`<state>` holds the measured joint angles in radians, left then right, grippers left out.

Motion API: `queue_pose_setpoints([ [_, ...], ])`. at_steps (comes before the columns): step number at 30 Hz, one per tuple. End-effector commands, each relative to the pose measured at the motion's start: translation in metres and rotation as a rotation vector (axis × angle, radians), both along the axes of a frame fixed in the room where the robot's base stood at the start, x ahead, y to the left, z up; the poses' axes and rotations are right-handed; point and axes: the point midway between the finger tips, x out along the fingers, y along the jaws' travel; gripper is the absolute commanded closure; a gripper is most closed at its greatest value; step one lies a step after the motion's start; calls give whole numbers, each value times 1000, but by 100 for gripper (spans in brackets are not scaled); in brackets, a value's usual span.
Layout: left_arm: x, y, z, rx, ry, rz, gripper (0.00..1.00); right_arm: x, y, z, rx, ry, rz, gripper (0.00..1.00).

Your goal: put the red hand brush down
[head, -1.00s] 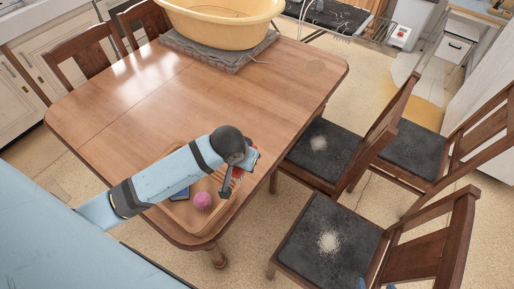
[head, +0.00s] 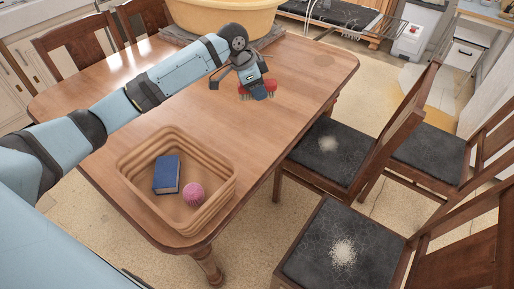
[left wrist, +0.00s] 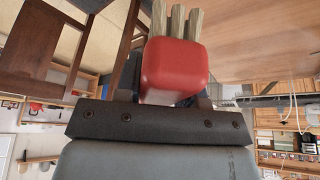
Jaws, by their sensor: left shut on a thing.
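The red hand brush (head: 270,86) is held in my left gripper (head: 257,89), over the middle-right part of the wooden table (head: 190,105). In the left wrist view, the red block (left wrist: 175,70) of the brush fills the space between the fingers, with pale bristles (left wrist: 177,20) beyond it. My left gripper is shut on the brush. I cannot tell whether the brush touches the tabletop. My right gripper is out of view.
A wooden tray (head: 130,165) at the near end holds a blue book (head: 166,174) and a pink ball (head: 193,194). A large yellow tub (head: 225,22) stands at the back. Chairs with dark seats (head: 318,150) line the right side. The tabletop around the gripper is clear.

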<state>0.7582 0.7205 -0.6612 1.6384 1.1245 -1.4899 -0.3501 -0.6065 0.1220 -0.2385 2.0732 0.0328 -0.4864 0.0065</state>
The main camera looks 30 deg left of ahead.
Motion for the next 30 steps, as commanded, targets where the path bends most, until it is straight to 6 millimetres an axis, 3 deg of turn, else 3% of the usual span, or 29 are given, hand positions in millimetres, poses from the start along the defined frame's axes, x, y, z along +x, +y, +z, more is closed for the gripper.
queue_pose_setpoints([
  [5,0,0,-31,0,6,-6,83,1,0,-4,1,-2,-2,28],
  [12,0,0,-97,1,6,-6,83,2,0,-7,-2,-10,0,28],
  [18,0,0,-140,1,4,-5,83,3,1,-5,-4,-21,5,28],
  [26,0,0,-161,1,2,-5,83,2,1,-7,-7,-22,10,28],
  [30,0,1,-181,2,4,-4,83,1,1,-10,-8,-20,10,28],
])
